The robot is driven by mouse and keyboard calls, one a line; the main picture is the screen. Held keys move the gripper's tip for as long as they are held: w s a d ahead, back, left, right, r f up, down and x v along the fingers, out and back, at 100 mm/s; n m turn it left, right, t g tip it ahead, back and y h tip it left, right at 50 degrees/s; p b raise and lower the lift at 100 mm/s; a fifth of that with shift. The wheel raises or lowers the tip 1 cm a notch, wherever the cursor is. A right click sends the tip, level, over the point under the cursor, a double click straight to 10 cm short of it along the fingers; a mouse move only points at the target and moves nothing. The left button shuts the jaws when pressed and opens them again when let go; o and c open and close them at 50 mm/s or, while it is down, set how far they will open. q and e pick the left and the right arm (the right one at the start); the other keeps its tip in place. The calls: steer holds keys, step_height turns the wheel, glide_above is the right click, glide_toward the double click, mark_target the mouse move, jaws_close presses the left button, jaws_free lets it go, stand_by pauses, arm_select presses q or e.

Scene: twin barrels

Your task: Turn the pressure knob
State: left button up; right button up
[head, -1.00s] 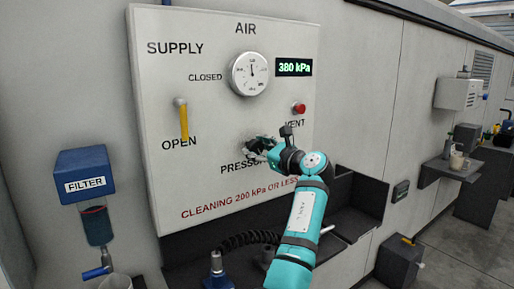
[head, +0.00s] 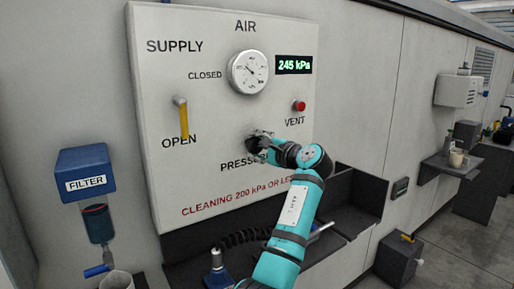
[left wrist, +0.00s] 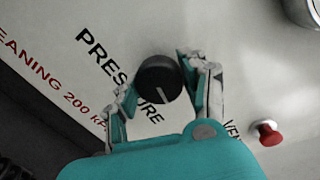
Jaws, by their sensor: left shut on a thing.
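The black pressure knob (left wrist: 160,80) sits on the air panel (head: 215,175), above the word PRESSURE. My left gripper (head: 258,146) is at the knob in the head view and mostly hides it. In the left wrist view its fingers (left wrist: 157,92) are on either side of the knob, shut on it. The knob's white mark points toward the lower right in that view. The digital display (head: 294,65) reads 245 kPa. The round gauge (head: 249,72) is above the knob. My right gripper is not in view.
A yellow supply lever (head: 181,118) points down at OPEN. A red vent button (head: 299,105) is right of and above my gripper. A blue filter (head: 84,172) hangs left of the panel. A dark tray (head: 355,205) lies below.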

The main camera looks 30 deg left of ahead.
arm_select(q)
steer(key=n+b, duration=0.2)
steer(key=n, duration=0.3)
steer(key=shift+f+t, duration=0.15)
steer(key=shift+t, duration=0.15)
steer(key=n+b, duration=0.2)
steer(key=n, duration=0.3)
steer(key=shift+t+h, duration=0.4)
steer(key=shift+n, duration=0.3)
steer(key=o, duration=1.2)
steer(key=shift+s, duration=0.1)
steer(key=v, duration=1.2)
